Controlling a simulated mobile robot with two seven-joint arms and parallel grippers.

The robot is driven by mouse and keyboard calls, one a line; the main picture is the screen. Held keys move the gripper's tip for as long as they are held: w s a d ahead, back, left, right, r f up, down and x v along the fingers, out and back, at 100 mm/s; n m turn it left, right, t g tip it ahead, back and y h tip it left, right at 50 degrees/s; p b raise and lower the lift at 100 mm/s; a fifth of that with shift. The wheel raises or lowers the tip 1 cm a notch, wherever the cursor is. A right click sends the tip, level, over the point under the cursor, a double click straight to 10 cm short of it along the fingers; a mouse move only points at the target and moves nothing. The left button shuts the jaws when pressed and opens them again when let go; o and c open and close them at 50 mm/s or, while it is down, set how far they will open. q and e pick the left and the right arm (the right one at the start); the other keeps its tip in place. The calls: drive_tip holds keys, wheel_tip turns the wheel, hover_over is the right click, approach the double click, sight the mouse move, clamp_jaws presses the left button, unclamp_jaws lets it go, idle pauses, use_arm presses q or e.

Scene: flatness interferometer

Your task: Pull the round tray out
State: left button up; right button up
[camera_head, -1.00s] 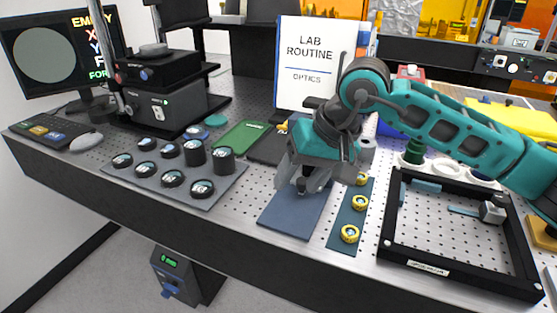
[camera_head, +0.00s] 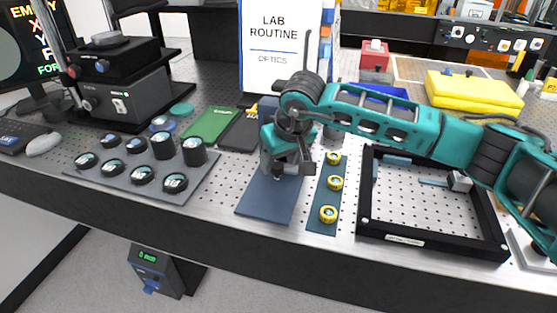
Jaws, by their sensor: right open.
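A round grey disc (camera_head: 106,38) lies on top of the black upper box (camera_head: 115,60) of the instrument at the left back. It may be the round tray; I cannot tell for sure. It looks seated on the box. My right gripper (camera_head: 281,172) is open and points down over the dark blue mat (camera_head: 268,198), well to the right of the instrument. Nothing shows between its fingers, and the arm hides part of the mat. My left gripper is not in view.
A grey mat (camera_head: 120,182) with several black-rimmed optics lies in front of the instrument. A green board (camera_head: 208,124) lies beyond it. A strip with yellow rings (camera_head: 322,222) and a black frame (camera_head: 430,240) lie right of the gripper. A keyboard and mouse (camera_head: 43,144) are at the left.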

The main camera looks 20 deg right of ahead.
drive_tip(key=shift+w+f, duration=0.25)
drive_tip(key=shift+f, duration=0.4)
clamp_jaws()
